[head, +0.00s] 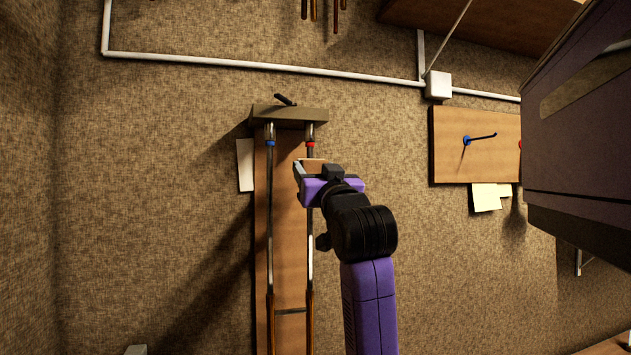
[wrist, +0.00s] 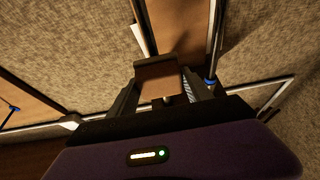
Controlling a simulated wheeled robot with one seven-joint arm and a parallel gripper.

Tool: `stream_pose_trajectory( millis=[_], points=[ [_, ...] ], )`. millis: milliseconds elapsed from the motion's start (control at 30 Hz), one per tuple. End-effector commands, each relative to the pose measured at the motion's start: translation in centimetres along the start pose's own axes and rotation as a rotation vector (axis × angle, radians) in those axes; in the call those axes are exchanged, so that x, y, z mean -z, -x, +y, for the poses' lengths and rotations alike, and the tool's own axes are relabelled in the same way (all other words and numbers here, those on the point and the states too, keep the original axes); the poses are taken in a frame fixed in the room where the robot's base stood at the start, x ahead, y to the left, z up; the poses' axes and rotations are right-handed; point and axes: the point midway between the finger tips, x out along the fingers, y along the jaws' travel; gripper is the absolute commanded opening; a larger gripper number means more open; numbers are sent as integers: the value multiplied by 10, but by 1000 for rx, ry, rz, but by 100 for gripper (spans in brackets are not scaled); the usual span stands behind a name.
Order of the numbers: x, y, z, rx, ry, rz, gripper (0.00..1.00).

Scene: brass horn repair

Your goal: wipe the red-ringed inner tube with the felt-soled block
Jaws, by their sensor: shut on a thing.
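The red-ringed inner tube (head: 310,152) runs upright along the right side of a wooden board on the wall, its red ring near the top. The blue-ringed tube (head: 270,180) runs parallel on the left; its blue end also shows in the wrist view (wrist: 211,81). My gripper (head: 312,174) is shut on the wooden block (head: 314,163), just below the red ring and in front of that tube. In the wrist view the block (wrist: 158,82) sits between the fingers with a darker far edge. I cannot tell whether its felt touches the tube; the red ring is hidden there.
The tubes hang from a bracket (head: 288,115) at the board's top, with a small dark handle on it. A second wooden panel (head: 475,145) with a blue-based hook is to the right. White conduit (head: 250,62) crosses above. A large dark body fills the upper right.

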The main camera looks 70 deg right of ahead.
Motion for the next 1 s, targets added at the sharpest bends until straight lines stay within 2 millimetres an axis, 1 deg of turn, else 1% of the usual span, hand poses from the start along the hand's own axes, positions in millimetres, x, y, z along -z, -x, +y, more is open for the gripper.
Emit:
stream_pose_trajectory(
  millis=[100,267,367,633,867,1000],
  points=[
    [3,-3,0,1,-1,-3,26],
    [2,-1,0,0,-1,-5,25],
    [-2,1,0,0,-1,-5,25],
    [-23,11,-1,1,-1,-6,25],
    [-28,14,0,0,-1,-3,25],
    [-35,17,0,0,-1,-3,25]
  ],
)
